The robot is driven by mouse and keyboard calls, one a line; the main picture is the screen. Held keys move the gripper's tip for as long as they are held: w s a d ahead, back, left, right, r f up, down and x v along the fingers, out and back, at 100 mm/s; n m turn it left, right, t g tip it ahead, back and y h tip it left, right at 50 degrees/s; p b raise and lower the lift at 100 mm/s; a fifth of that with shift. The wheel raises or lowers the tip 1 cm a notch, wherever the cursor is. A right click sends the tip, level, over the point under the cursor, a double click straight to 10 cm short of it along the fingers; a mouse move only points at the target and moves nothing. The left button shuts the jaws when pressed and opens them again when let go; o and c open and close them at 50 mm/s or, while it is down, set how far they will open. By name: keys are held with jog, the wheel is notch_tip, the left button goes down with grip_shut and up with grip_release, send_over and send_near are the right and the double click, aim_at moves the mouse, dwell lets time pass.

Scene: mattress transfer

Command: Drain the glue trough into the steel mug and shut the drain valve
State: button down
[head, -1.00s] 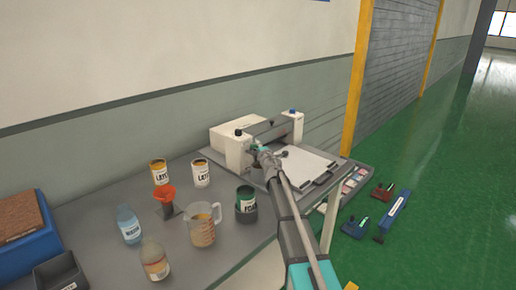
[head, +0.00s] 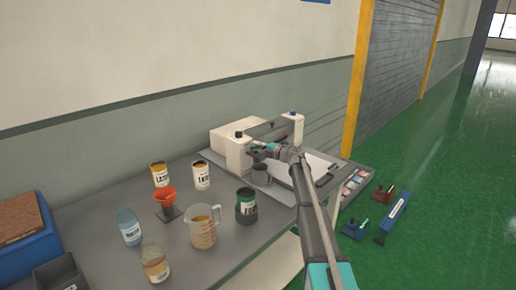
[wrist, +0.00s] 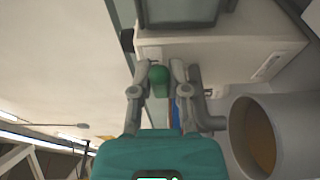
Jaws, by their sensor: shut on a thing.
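The steel mug (head: 261,176) stands at the front left of the white glue machine (head: 238,155). In the wrist view the mug (wrist: 287,122) is at the lower right, with tan glue visible inside its mouth. A grey drain spout (wrist: 207,108) comes off the machine beside the mug's mouth. My gripper (wrist: 161,76) is shut on the green drain valve handle (wrist: 160,82), which sits between its fingertips. In the head view my gripper (head: 256,148) is at the machine's front, just above the mug. The trough's inside is hidden.
A green can (head: 246,207), a measuring jug (head: 203,228), a red funnel on a stand (head: 165,198), labelled cans (head: 201,174) and bottles (head: 129,228) stand on the grey table (head: 110,205) to the left. A white sheet (head: 315,165) lies right of the mug.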

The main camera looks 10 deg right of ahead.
jog(key=shift+w+a+n+g+y, duration=0.1)
jog(key=shift+w+n+g+y, duration=0.05)
jog(key=shift+n+g+y, duration=0.4)
jog(key=shift+w+a+n+g+y, duration=0.15)
jog(key=shift+n+g+y, duration=0.25)
jog(key=shift+g, duration=0.25)
jog(key=c, duration=0.9)
grip_release()
jog(key=shift+d, duration=0.15)
jog(key=v, duration=1.2)
jog(key=shift+w, duration=0.1)
